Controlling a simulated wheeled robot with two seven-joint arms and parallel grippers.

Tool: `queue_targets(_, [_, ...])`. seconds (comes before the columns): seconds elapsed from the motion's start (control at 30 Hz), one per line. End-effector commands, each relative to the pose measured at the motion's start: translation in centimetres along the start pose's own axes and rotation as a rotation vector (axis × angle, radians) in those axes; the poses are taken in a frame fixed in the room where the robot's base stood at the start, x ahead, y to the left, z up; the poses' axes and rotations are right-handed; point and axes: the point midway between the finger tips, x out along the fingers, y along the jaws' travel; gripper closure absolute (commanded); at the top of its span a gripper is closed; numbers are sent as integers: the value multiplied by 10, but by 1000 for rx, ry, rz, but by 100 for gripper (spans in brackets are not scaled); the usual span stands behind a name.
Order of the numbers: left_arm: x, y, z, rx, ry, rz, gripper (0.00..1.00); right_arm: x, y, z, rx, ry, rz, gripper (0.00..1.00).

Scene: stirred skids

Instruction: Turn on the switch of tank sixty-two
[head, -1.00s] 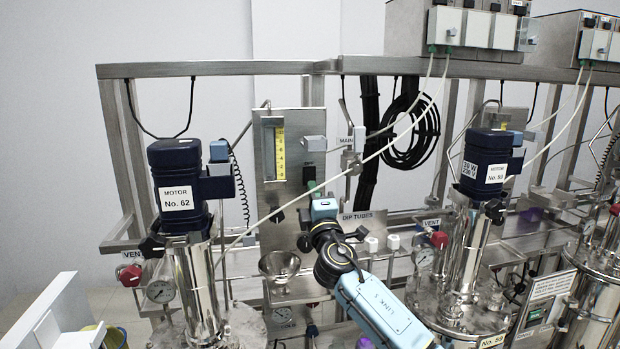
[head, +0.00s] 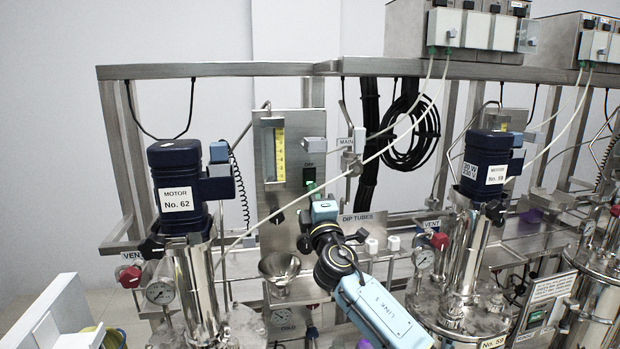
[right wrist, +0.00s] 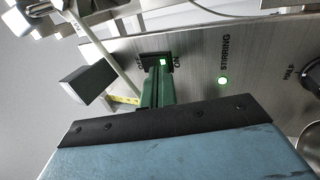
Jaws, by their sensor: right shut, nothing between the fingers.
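Tank sixty-two's motor (head: 178,185) is dark blue and labelled "MOTOR No. 62"; it stands at the left in the head view. Right of it is a steel panel (head: 268,190) with a yellow scale and a switch (head: 309,174) under an OFF label. In the right wrist view the switch (right wrist: 163,62) lies between OFF and ON and glows green at the ON side. My left gripper is out of view.
A grey block (right wrist: 86,83) juts from the panel beside my fingers. A pale hose (head: 345,172) crosses in front of the panel. A steel funnel (head: 279,268) sits below. Motor No. 59 (head: 486,165) stands to the right. A knob marked HALF (right wrist: 312,75) is at the wrist view's right edge.

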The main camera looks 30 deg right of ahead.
Motion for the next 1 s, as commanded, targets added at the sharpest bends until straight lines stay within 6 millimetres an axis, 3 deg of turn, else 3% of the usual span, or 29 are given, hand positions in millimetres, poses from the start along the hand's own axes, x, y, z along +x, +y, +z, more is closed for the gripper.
queue_targets(1.0, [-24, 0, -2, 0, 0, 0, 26, -63, 27, 0, 1, 0, 0, 100])
